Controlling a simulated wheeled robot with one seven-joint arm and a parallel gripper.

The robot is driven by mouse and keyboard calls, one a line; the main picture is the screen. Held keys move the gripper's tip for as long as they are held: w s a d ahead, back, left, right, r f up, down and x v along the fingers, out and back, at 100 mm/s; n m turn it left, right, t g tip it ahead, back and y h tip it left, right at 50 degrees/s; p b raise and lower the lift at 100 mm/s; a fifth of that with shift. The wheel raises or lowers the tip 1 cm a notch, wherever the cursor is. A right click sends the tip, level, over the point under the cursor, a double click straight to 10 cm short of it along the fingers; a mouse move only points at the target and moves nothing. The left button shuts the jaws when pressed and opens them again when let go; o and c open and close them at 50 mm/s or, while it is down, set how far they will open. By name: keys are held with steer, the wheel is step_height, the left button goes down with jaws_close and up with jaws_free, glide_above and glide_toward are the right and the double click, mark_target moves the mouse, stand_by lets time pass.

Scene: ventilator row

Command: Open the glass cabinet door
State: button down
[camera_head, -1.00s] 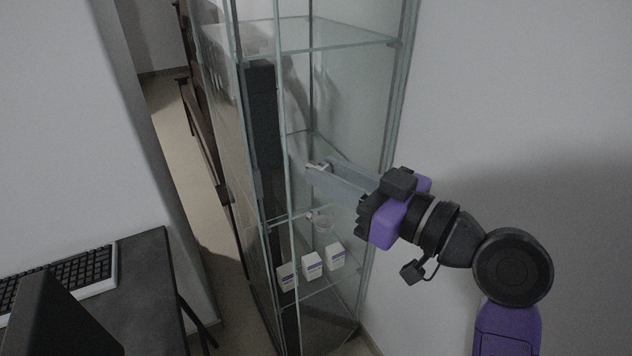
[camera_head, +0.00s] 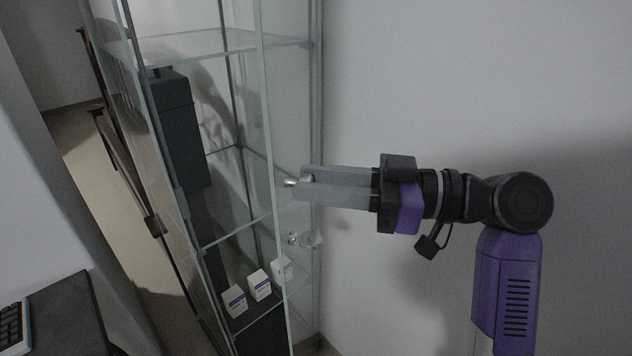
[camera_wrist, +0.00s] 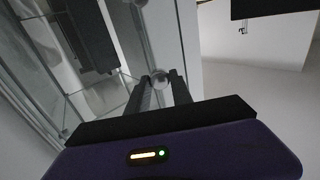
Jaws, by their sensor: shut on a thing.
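The glass cabinet (camera_head: 160,165) is tall and clear, with glass shelves, and stands left of my arm in the head view. Its glass door (camera_head: 279,130) appears to stand ajar, its free edge out from the cabinet's left post; the exact angle is hard to read through the glass. My gripper (camera_head: 300,184) reaches in level from the right and is shut on the small metal door handle (camera_head: 291,183). In the wrist view the round handle (camera_wrist: 160,77) shows between the fingertips (camera_wrist: 160,82), and the glass pane lies just beyond.
Several small white boxes (camera_head: 259,284) stand on a low shelf inside. A dark tall object (camera_head: 180,130) is within or behind the cabinet. A desk (camera_head: 68,318) with a keyboard (camera_head: 13,328) is at lower left. A bare wall (camera_head: 430,80) lies behind my arm.

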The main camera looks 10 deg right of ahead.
steer(key=c, duration=1.2)
jaws_free()
steer(key=shift+o, duration=0.2)
steer(key=shift+d, duration=0.1)
steer(key=v, duration=0.7)
steer(key=shift+s+d+b, duration=0.15)
steer(key=shift+d+b, duration=0.1)
steer(key=shift+b, duration=0.05)
steer(key=shift+c, duration=0.5)
